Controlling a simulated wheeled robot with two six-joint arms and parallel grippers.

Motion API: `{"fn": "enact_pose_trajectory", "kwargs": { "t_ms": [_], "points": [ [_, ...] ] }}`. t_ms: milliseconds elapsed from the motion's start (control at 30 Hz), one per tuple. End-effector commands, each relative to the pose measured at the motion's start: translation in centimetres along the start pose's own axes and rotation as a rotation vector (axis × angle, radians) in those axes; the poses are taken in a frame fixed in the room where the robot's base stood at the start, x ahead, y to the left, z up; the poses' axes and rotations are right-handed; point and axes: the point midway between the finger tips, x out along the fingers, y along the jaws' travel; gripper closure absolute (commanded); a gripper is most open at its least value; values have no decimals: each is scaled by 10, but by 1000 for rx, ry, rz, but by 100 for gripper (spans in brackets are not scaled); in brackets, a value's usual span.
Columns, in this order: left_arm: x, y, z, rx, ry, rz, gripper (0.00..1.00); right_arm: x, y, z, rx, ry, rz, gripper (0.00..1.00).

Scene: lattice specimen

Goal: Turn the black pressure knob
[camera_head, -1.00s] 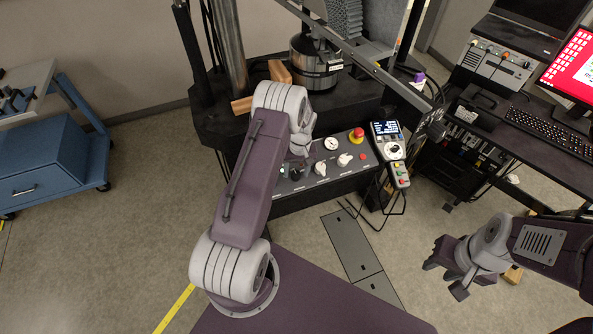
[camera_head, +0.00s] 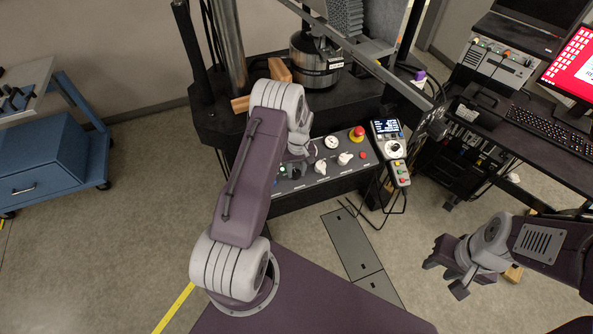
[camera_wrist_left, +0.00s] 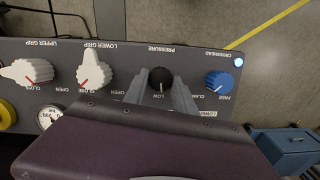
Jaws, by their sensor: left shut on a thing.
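The black pressure knob (camera_wrist_left: 161,78) stands on the grey control panel (camera_wrist_left: 120,60), between the white lower grip knob (camera_wrist_left: 93,71) and the blue crosshead knob (camera_wrist_left: 218,82). My left gripper (camera_wrist_left: 161,88) has one finger on each side of the black knob and is shut on it. In the head view, my left gripper (camera_head: 295,165) reaches down to the left part of the panel, and its wrist partly hides this area. My right gripper (camera_head: 448,267) is open and empty above the floor at the right, away from the panel.
The panel also carries a white upper grip knob (camera_wrist_left: 27,72), a gauge (camera_head: 331,142) and a red emergency button (camera_head: 357,133). A handheld controller (camera_head: 391,150) hangs at its right end. A desk with a keyboard (camera_head: 550,128) stands right, a blue cabinet (camera_head: 45,160) left.

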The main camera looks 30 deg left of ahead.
Motion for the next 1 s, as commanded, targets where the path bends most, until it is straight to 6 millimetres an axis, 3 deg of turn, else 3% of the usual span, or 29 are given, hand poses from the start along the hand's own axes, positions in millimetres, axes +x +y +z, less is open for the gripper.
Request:
{"fn": "enact_pose_trajectory", "kwargs": {
  "t_ms": [600,1000],
  "points": [
    [-1,-4,1,-510,0,131,100,5,0,0,0,0,0,64],
    [-1,-4,1,-697,1,180,100,5,0,0,0,0,0,64]
  ]
}}
